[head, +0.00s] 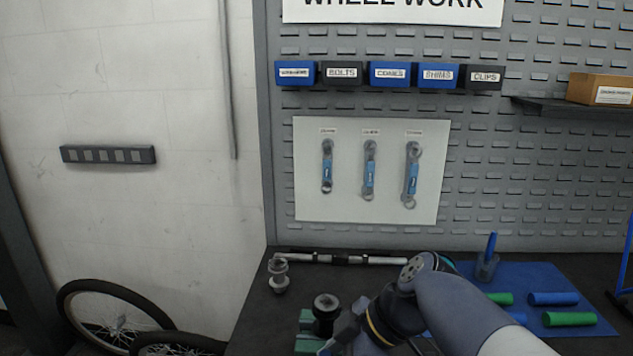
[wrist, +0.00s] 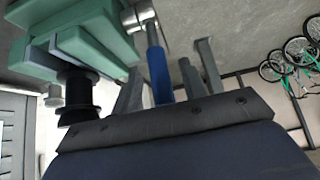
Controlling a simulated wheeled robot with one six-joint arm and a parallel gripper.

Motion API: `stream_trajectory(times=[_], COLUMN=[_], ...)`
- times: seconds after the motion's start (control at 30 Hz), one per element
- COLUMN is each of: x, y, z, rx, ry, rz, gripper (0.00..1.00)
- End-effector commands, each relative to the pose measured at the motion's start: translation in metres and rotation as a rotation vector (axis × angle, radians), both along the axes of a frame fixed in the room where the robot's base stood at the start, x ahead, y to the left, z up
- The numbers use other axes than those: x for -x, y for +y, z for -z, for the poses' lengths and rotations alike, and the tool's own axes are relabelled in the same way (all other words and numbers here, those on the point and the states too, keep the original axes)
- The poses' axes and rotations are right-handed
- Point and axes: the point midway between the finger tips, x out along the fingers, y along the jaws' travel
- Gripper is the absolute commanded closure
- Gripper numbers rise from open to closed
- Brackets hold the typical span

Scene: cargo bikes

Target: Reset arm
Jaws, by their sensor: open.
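My arm reaches in from the lower right of the head view, and my gripper (head: 343,333) is low over the dark bench, beside a green vise (head: 306,343) with a dark spool-shaped part (head: 326,307) on it. In the wrist view my gripper (wrist: 166,65) is open, its grey fingers apart. A blue-handled piece with a silver end (wrist: 157,66) shows between or beyond the fingers; I cannot tell whether it touches them. The green vise (wrist: 95,45) and the dark spool (wrist: 77,95) are close on the left there.
A silver bar (head: 340,259) lies along the bench back, a metal hub part (head: 278,276) at its left. Right of my arm a blue mat (head: 535,275) holds blue and green cylinders and a small holder (head: 487,267). Wheels (head: 105,315) stand at lower left. A pegboard (head: 540,165) rises behind.

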Motion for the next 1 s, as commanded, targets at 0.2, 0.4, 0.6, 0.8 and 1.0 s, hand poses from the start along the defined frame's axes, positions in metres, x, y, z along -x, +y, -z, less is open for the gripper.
stream_trajectory(times=[0.2,0.4,0.6,0.8,1.0], x=[0.0,0.001,0.003,0.006,0.004], y=[-0.007,-0.033,-0.058,-0.071,-0.045], z=[0.001,-0.033,-0.062,-0.078,-0.048], rx=[-0.04,-0.037,-0.036,-0.036,-0.037], ry=[-0.005,-0.008,-0.007,-0.002,0.001], rz=[0.004,0.005,0.006,-0.002,-0.005], gripper=[0.59,0.59,0.59,0.59,0.59])
